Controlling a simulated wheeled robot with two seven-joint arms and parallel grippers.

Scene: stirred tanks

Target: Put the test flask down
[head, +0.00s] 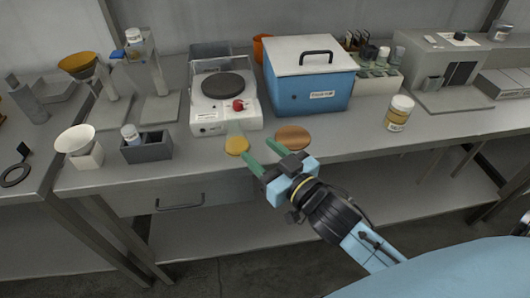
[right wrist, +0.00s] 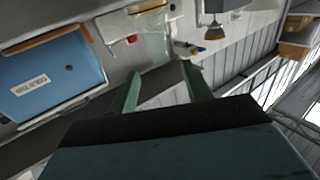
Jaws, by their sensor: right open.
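The test flask (head: 236,145), clear glass with yellow liquid low inside, stands upright on the bench just in front of the hotplate (head: 210,115). In the right wrist view its clear glass (right wrist: 152,48) shows faintly beyond the fingertips. My right gripper (head: 258,154) is open, its green fingers apart and pointing toward the flask from the lower right. The fingers look empty; I cannot tell whether a tip touches the glass. A round brown mat (head: 292,137) lies bare to the right of the flask. My left gripper is not in view.
A blue box (head: 305,92) with a white lid stands behind the mat. A yellow-labelled jar (head: 398,113) stands to the right. A grey holder (head: 147,148) and a white funnel (head: 76,140) stand left. Bench space right of the mat is clear.

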